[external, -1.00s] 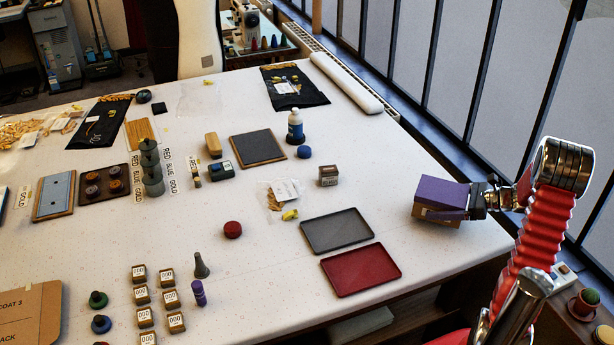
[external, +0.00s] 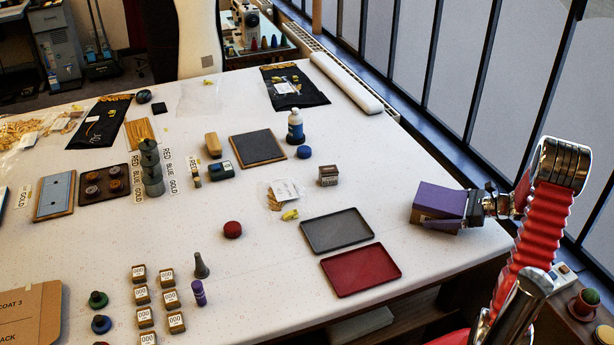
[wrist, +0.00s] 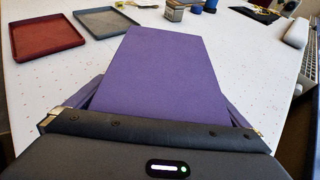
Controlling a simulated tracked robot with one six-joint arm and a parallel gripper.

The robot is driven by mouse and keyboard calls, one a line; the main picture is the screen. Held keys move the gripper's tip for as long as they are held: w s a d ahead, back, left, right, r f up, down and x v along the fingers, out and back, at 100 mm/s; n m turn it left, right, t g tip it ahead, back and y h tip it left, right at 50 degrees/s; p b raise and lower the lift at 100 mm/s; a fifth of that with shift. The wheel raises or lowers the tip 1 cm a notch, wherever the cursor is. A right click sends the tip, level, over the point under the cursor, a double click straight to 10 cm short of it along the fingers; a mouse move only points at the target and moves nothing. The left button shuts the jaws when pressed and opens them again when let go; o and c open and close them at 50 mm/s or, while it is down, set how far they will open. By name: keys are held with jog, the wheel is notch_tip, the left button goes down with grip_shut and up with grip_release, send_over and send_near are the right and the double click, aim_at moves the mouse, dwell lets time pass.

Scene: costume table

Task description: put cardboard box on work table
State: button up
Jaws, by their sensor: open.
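A box with a purple top (external: 436,201) and a thin strip of brown side showing below it is at the right end of the work table (external: 380,205). In the wrist view the purple face (wrist: 165,75) fills the middle. My gripper (external: 466,208) is at the box's right end, with its jaws open. In the wrist view purple fingers lie along both sides of the box, close to it. Any gap between them is too small to tell. The box's underside is hidden, so I cannot tell whether it touches the table.
A red tray (external: 360,270) and a grey tray (external: 337,231) lie left of the box. A small box (external: 328,176) and a blue-labelled bottle (external: 295,127) stand farther back. The tabletop behind the purple-topped box is clear. The window frame runs along the right.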

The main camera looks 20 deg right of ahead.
jog(key=v, duration=1.2)
jog(key=shift+r, duration=0.15)
dwell(0.7)
